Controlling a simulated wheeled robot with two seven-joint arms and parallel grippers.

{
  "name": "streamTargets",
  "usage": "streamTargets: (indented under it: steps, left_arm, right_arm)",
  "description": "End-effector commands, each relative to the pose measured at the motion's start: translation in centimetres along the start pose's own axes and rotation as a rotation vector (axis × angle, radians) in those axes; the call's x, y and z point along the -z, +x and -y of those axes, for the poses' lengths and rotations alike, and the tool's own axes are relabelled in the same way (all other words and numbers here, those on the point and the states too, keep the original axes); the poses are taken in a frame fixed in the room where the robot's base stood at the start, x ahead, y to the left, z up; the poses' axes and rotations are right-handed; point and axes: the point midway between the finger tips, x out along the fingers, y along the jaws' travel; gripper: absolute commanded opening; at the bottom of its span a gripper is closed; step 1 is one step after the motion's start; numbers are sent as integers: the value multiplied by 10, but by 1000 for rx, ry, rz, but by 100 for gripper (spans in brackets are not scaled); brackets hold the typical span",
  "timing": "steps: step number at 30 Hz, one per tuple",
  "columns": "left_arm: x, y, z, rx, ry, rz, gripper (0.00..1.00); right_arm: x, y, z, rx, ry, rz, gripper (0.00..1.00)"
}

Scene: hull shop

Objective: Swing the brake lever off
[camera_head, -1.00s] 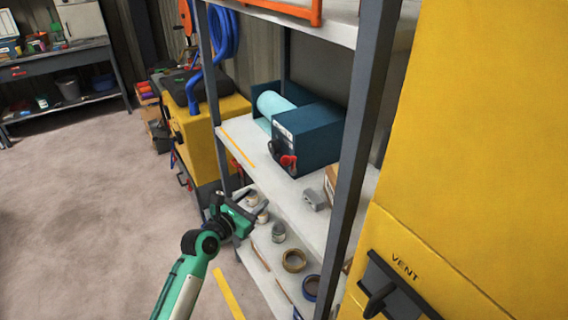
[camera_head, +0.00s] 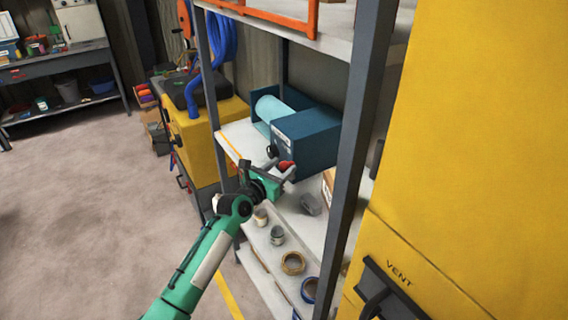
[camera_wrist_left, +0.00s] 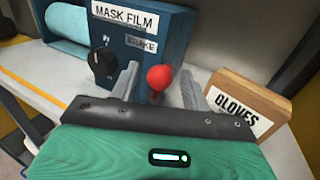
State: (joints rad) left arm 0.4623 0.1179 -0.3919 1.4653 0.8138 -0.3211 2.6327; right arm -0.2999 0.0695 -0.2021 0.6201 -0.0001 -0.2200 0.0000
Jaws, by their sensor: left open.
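The brake lever shows as a red ball knob (camera_wrist_left: 160,78) in the left wrist view, below the BRAKE label on the blue MASK FILM dispenser (camera_wrist_left: 165,32). In the head view, the red knob (camera_head: 286,165) is at the front of the dispenser (camera_head: 312,142) on the shelf. My left gripper (camera_head: 280,173) is in front of it, with its arm coming from below. In the left wrist view its open fingers (camera_wrist_left: 160,86) stand left and right of the knob, with gaps on both sides. The lever's shaft is mostly hidden behind the gripper. My right gripper is not in view.
A black dial (camera_wrist_left: 102,66) is left of the knob on the same face. A GLOVES box (camera_wrist_left: 245,103) stands close to the right finger. A grey shelf post (camera_head: 350,150) and yellow cabinet (camera_head: 460,130) stand right. Tape rolls (camera_head: 293,262) and cans lie on the shelf below.

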Motion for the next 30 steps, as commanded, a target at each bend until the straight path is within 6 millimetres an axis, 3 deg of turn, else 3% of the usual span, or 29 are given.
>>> streamTargets:
  steps: [6,16,24,30]
  left_arm:
    - [0,17,0,0,0,-1,47]
    - [1,19,0,-1,0,-1,47]
    - [0,19,-1,-1,0,-1,0]
    - [1,18,0,-2,7,3,0]
  right_arm:
    - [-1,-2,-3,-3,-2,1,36]
    - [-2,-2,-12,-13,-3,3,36]
    - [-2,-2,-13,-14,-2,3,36]
    - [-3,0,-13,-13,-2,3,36]
